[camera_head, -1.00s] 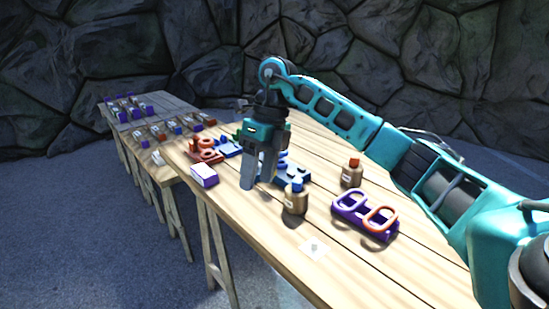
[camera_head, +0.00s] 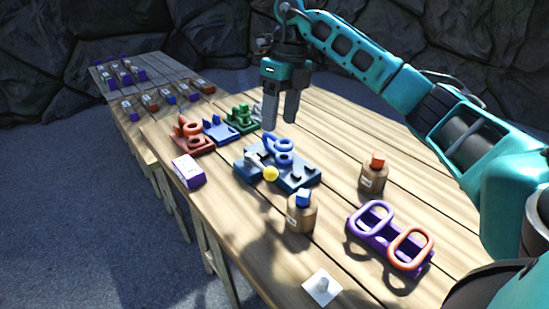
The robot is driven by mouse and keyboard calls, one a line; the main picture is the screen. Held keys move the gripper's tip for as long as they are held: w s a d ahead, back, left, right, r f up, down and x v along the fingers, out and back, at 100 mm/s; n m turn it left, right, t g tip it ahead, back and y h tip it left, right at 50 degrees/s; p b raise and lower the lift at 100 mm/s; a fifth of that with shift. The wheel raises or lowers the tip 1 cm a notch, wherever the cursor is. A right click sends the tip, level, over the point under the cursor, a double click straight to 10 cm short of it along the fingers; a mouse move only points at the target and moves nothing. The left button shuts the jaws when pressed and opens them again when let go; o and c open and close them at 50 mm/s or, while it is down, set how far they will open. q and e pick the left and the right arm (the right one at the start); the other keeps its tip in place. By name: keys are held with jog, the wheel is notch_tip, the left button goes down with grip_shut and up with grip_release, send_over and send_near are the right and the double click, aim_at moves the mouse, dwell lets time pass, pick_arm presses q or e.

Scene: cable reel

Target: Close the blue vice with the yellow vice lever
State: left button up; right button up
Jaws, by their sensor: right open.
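The blue vice (camera_head: 304,177) is a dark blue base with raised blocks and blue rings (camera_head: 283,158), standing on the wooden table. The yellow vice lever (camera_head: 271,174) shows as a round yellow knob at the front of the vice, beside a small grey part. How far the vice jaws are apart is too small to tell. My right gripper (camera_head: 280,118) points down with its two grey fingers apart and nothing between them. It is in the air above and behind the vice, clear of the knob. My left gripper is not in view.
A blue-capped bottle (camera_head: 301,215) stands just in front of the vice, and an orange-capped bottle (camera_head: 372,177) stands to its right. A purple holder (camera_head: 376,239) with rings is at the right. A purple-and-white box (camera_head: 188,171) and red, blue and green fixtures (camera_head: 194,136) are at the left.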

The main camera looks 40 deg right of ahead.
aim_at(273, 168)
jog(key=f, duration=0.4)
jog(key=a+f, duration=0.1)
jog(key=f, duration=0.3)
jog(key=a+f, duration=0.1)
jog(key=f, duration=0.3)
jog(key=shift+s+a+f, duration=0.25)
jog(key=shift+s, duration=0.15)
grip_shut()
